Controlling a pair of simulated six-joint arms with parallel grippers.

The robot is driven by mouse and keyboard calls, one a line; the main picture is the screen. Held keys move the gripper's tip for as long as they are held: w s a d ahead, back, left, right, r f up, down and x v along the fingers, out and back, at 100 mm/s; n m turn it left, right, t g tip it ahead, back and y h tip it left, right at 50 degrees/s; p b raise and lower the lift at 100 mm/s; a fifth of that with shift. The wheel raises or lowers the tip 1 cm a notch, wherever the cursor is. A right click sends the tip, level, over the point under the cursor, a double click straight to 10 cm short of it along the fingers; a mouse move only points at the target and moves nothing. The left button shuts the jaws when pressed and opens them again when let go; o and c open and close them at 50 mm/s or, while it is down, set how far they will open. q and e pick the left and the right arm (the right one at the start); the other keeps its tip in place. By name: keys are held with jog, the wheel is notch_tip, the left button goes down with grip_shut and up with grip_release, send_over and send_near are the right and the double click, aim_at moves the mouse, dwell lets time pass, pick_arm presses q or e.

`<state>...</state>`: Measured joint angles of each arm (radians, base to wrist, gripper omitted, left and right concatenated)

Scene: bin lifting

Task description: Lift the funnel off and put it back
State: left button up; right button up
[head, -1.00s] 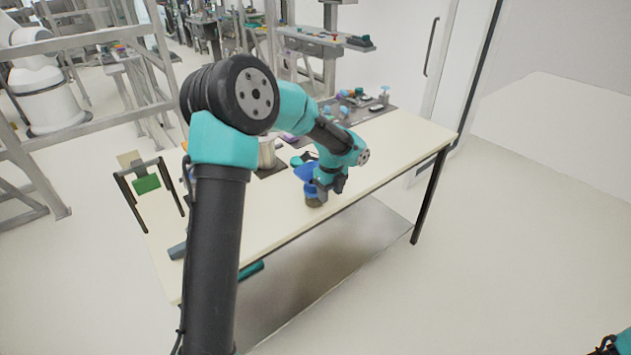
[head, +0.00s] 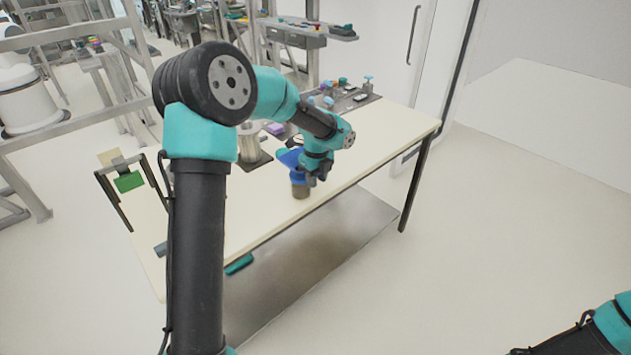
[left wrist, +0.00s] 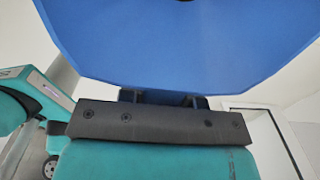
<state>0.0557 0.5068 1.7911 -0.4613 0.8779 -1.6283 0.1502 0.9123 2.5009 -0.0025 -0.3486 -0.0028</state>
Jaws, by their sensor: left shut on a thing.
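The blue funnel (head: 290,158) is at the front edge of the table, its wide mouth tilted up to the left in the head view. Its wide blue body (left wrist: 190,40) fills the top of the left wrist view. A brown round container (head: 301,192) stands on the table right below the funnel. I cannot tell whether the funnel's lower end is inside it or just above it. My left gripper (head: 314,178) is shut on the funnel at its side; the fingertips are mostly hidden. My right arm shows only in the lower right corner, its gripper out of view.
The cream table (head: 370,150) has free room right of the funnel. A metal cylinder (head: 249,143) on a dark base stands behind it to the left. A dark mat with small parts (head: 345,100) lies at the back. A green-panelled frame (head: 129,182) is at left.

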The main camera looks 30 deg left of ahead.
pick_arm(q)
jog(key=shift+r, duration=0.5)
jog(key=s+d+r, duration=0.2)
jog(key=s+d, duration=0.6)
jog(key=s, duration=0.5)
jog(key=shift+s+d, duration=0.15)
jog(key=shift+s, duration=0.2)
jog(key=shift+r, duration=0.2)
jog(key=shift+r, duration=2.35)
